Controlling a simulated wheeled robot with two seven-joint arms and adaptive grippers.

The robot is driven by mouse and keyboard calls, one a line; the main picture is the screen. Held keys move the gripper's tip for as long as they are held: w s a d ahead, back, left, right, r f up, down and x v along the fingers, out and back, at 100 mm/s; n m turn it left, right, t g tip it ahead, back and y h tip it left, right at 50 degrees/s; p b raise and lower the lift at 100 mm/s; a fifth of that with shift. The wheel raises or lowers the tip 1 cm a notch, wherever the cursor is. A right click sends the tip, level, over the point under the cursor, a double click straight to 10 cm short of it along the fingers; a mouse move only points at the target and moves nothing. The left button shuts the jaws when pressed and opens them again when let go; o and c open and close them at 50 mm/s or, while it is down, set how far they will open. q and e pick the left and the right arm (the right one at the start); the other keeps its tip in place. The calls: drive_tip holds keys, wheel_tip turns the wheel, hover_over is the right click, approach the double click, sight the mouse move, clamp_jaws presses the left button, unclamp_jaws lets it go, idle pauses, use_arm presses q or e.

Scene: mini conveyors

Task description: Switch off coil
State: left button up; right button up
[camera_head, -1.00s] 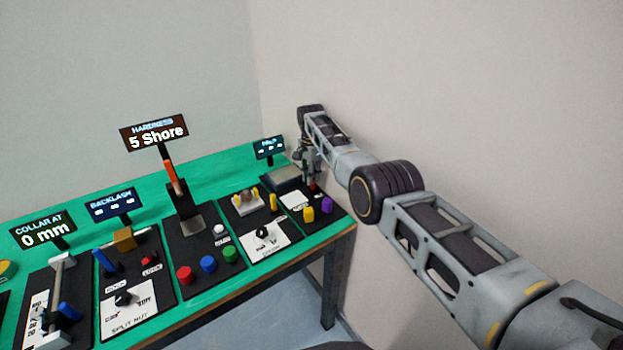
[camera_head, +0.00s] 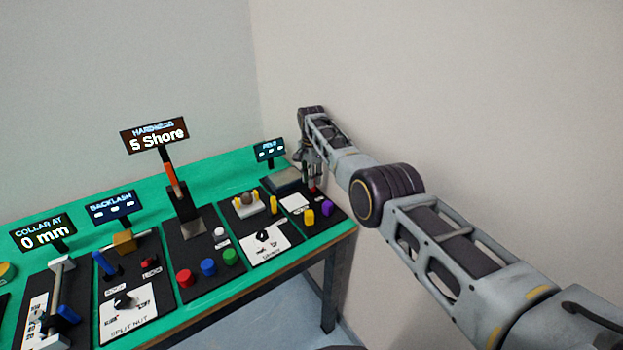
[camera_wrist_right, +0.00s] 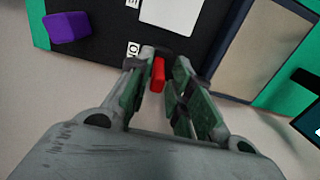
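A small red switch lever (camera_wrist_right: 158,76) stands on a black panel and shows between my right gripper's fingers in the right wrist view. In the head view only a bit of red shows at the fingertips. My right gripper (camera_head: 314,183) is low over the far right panel; it also shows in the right wrist view (camera_wrist_right: 157,72). Its fingers are close on either side of the lever, but whether they grip it is unclear. No readable coil label shows; the lettering beside the lever is mostly hidden. My left gripper is out of view.
A purple button (camera_head: 327,208) and a yellow button (camera_head: 309,216) stand near the gripper. A small display (camera_head: 270,150) is behind. The green bench (camera_head: 220,187) carries more panels to the left. A bare wall is close on the right.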

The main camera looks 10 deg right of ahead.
wheel_tip(320, 180, up, 12)
drive_tip(key=shift+f, duration=0.15)
idle(0.6)
drive_tip(key=shift+w+a, duration=0.1)
idle(0.4)
